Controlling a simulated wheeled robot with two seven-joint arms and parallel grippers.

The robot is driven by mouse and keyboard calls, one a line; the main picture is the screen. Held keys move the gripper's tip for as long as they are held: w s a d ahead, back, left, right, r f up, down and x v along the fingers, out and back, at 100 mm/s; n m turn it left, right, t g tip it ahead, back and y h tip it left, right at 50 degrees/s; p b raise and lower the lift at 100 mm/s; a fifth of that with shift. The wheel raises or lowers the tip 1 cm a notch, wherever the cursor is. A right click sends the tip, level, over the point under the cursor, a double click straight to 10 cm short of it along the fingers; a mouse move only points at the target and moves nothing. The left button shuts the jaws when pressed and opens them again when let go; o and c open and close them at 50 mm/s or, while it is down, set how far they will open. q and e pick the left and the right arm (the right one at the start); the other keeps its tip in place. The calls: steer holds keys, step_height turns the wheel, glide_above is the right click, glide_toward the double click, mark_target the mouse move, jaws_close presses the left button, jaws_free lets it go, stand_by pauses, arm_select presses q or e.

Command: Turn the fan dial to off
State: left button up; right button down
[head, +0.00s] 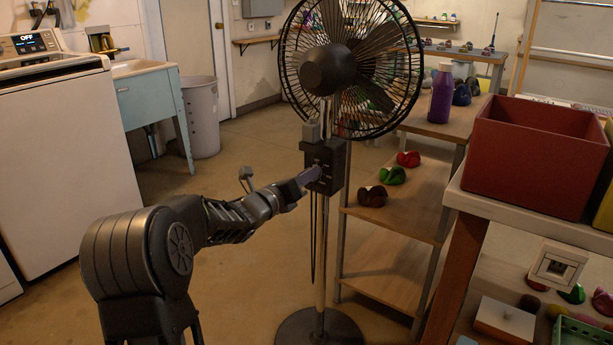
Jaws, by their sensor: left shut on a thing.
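A black pedestal fan (350,66) stands in the middle of the head view, on a pole with a round dark base. Its dark control box (325,160) sits on the pole below the fan head. My left gripper (312,175) reaches in from the lower left and its fingertips are at the front of the control box. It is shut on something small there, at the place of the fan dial. The dial itself is hidden by the fingers, so its setting cannot be told. My right gripper is not in view.
Wooden shelves (390,280) with coloured items stand just right of the fan. A red bin (535,155) sits on a table at the right. A white washer (55,150), a blue sink cabinet (155,98) and a grey trash bin (200,115) are at the left. Floor between is clear.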

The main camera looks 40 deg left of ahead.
arm_select(q)
steer(key=shift+n, duration=0.5)
jaws_close()
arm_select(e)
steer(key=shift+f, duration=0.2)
arm_select(q)
steer(key=shift+d+f+n+p, duration=0.15)
steer(key=shift+n+p, duration=1)
steer(key=shift+n, duration=3.7)
steer(key=shift+a+f+n+p, duration=0.15)
steer(key=shift+n+p, duration=0.95)
steer(key=shift+n, duration=3.7)
steer(key=shift+d+f+n+p, duration=0.2)
steer(key=shift+n+p, duration=0.95)
steer(key=shift+n, duration=3.7)
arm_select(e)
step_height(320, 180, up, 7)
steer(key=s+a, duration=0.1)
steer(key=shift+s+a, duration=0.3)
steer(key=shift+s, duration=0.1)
arm_select(q)
steer(key=shift+f, duration=0.1)
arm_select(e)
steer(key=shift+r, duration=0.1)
arm_select(q)
steer(key=o, duration=0.7)
jaws_free()
